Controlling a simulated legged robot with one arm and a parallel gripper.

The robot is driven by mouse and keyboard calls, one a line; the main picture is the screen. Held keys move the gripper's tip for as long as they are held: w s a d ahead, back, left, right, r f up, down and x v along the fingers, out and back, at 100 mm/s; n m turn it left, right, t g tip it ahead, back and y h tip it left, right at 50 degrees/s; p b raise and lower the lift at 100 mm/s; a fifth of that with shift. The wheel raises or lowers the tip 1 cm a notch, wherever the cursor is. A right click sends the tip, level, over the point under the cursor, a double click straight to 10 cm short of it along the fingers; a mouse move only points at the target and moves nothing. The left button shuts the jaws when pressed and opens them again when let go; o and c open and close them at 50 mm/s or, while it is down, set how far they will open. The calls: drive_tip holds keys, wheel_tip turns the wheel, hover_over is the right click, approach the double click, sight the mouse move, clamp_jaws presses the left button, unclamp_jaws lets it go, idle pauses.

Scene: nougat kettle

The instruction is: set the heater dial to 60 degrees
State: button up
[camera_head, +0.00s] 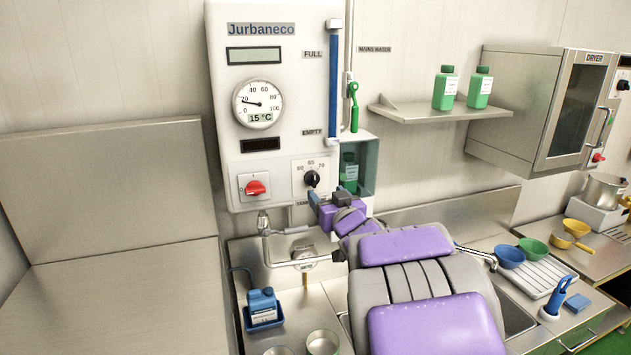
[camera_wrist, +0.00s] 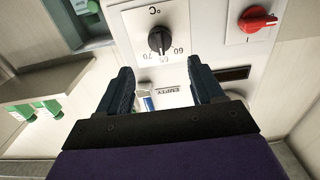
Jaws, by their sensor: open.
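The heater dial (camera_head: 312,178) is a black knob on a white plate, low on the Jurbaneco panel. Its scale reads 60, 65 and 70. In the wrist view the dial (camera_wrist: 160,40) appears upside down, beyond the fingertips. Its pale pointer mark seems to face near 65, but the exact setting is hard to read. My gripper (camera_head: 328,196) is just below and right of the dial in the head view. In the wrist view its two dark fingers (camera_wrist: 161,80) are spread, with nothing between them and apart from the knob. The round gauge (camera_head: 258,104) shows 15 °C.
A red switch (camera_head: 256,188) sits left of the dial. An open niche with a green bottle (camera_head: 349,172) lies to its right. A tap (camera_head: 263,222) and pipe are below the panel. A shelf (camera_head: 440,112) with two green bottles stands farther right.

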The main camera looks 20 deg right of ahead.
sight(314, 182)
drive_tip(key=w, duration=0.6)
drive_tip(key=w+p, duration=0.1)
drive_tip(key=w, duration=0.2)
drive_tip(key=shift+d, duration=0.3)
drive_tip(key=shift+c, duration=0.2)
drive_tip(key=c, duration=1)
drive_tip(key=n+b, duration=0.2)
drive_tip(key=n, duration=0.2)
drive_tip(key=shift+a+b, duration=0.1)
drive_tip(key=shift+b, duration=0.3)
drive_tip(key=n+b, duration=0.2)
drive_tip(key=n, duration=0.2)
drive_tip(key=shift+f+n, duration=0.15)
drive_tip(key=shift+n, duration=0.45)
